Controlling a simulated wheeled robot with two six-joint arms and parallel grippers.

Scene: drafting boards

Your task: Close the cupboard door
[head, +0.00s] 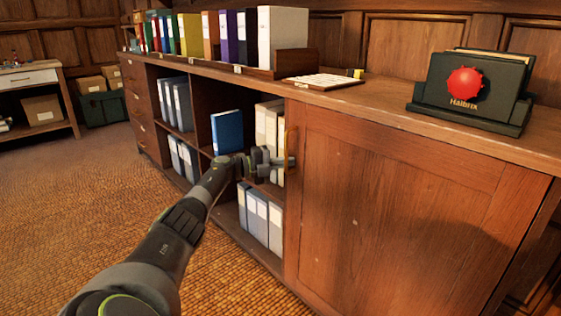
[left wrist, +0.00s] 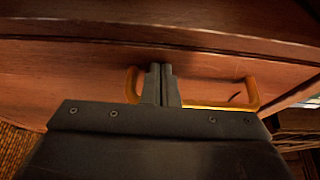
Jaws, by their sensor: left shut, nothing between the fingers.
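The wooden cupboard door (head: 385,205) covers the right part of the long cabinet. It looks roughly flush with the cabinet front; I cannot tell whether a small gap is left. Its brass handle (head: 291,150) is near the door's left edge. My left gripper (head: 284,162) is at the handle, in front of the door's left edge. In the left wrist view my left gripper (left wrist: 160,70) has its fingers together, with nothing between them, near one end of the looped handle (left wrist: 252,97). I cannot tell whether the fingertips touch the door. My right gripper is out of view.
Open shelves left of the door hold grey binders (head: 182,105) and a blue binder (head: 227,131). Coloured binders (head: 190,35), a flat tray (head: 322,81) and a dark file box (head: 478,88) stand on the cabinet top. The carpet (head: 70,200) in front is clear.

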